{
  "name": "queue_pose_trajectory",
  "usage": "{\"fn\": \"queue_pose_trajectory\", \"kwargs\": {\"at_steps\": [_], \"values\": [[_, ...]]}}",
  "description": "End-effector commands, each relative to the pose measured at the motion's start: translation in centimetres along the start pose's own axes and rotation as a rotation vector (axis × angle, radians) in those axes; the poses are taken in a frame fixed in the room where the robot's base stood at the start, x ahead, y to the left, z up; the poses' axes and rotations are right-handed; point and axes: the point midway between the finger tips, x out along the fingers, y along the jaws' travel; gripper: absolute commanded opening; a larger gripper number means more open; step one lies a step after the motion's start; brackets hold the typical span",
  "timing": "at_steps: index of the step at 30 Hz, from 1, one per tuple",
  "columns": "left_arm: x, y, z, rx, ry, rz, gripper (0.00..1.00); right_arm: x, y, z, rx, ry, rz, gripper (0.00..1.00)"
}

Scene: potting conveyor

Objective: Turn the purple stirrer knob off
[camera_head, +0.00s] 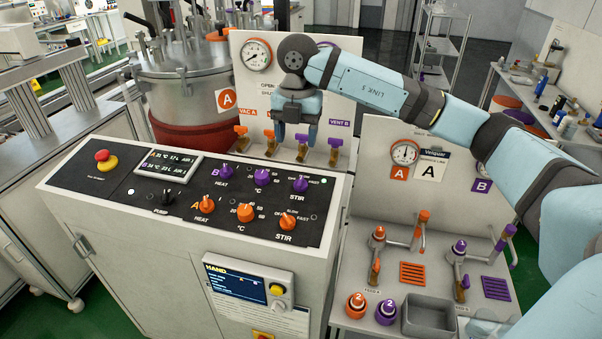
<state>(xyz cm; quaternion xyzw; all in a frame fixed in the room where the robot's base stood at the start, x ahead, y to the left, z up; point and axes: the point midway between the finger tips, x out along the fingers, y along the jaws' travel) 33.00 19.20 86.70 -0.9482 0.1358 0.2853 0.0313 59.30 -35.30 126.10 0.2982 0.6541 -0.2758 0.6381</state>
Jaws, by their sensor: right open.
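The purple stirrer knob (300,184) is at the right end of the upper row on the black control panel (150,208), above a STIR label. Its pointer direction is too small to tell. My right gripper (296,138) points down with its fingers apart and empty. In the picture it is just above the knob, over the back edge of the console and in front of the valve board. It does not visibly touch the knob; how far apart they are in depth I cannot tell. My left gripper is not in view.
Two more purple knobs (262,177) stand to the left in the same row. Orange knobs (288,221) form the row in front. Valve handles (335,150) are close behind my right gripper. A red stop button (103,156) is at the panel's left.

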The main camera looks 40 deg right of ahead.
Motion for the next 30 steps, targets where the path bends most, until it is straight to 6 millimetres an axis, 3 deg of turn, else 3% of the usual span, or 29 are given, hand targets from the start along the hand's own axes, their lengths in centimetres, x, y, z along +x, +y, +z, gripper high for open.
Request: {"fn": "queue_pose_trajectory", "kwargs": {"at_steps": [5, 21, 30], "values": [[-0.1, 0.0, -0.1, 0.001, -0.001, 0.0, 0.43, 0.0, -0.6, 0.8, 0.033, -0.034, -0.024, 0.61], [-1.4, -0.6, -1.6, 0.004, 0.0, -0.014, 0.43, 10.3, -0.8, 1.0, 0.028, -0.029, -0.021, 0.61], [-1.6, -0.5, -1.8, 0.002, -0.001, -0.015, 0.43, 13.0, -0.8, 1.1, 0.029, -0.03, -0.019, 0.61]]}}
